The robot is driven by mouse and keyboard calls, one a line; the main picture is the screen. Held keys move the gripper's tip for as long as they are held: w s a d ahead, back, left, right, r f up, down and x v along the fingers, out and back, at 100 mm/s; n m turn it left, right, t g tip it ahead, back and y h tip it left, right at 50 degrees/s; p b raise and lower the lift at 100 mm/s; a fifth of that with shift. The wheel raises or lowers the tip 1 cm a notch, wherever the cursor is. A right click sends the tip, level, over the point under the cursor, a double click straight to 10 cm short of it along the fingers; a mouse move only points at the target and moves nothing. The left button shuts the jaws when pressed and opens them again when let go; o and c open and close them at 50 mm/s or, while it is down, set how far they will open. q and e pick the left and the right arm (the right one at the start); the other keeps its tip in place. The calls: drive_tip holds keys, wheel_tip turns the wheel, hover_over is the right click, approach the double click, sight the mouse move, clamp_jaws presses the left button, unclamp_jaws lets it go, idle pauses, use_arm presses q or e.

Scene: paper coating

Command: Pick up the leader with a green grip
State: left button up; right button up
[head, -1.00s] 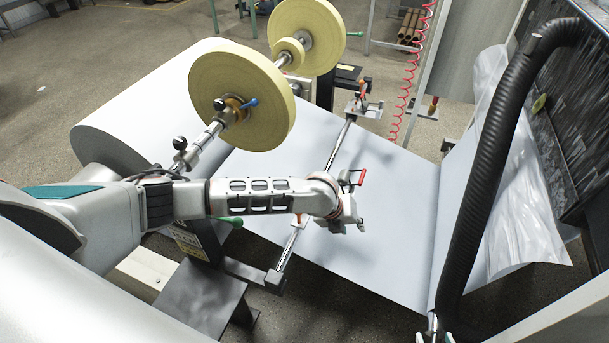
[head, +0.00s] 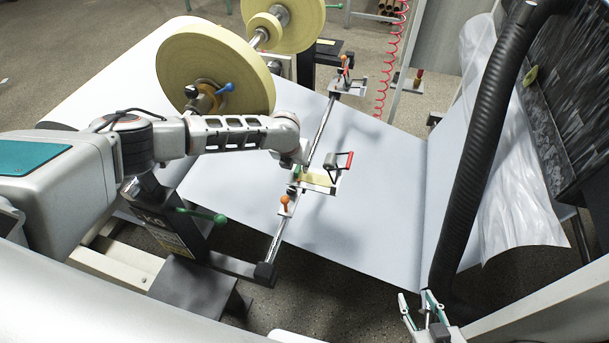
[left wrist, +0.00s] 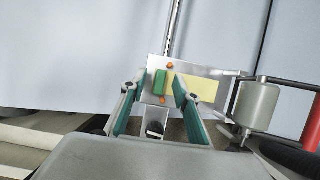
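The leader's green grip (left wrist: 160,83) is a small green block at the left end of a yellow strip (left wrist: 198,88), on a metal plate. The plate (head: 331,190) and yellow strip also show in the head view, on the long metal bar. My left gripper (left wrist: 155,88) is open, its two teal-lined fingers apart on either side of the green grip, with nothing seen held. In the head view my left gripper (head: 297,175) is mostly hidden by its own arm. My right gripper (head: 418,309) is open and empty at the lower right.
A roller with a red handle (head: 348,160) stands at the right end of the plate. An orange knob (head: 285,201) sits on the bar (head: 276,238). Large yellow tape rolls (head: 215,75) stand behind my left arm. A black hose (head: 488,150) rises at right.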

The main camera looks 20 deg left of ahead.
use_arm(q)
drive_tip(key=shift+x, duration=0.85)
drive_tip(key=shift+r, duration=0.1)
clamp_jaws()
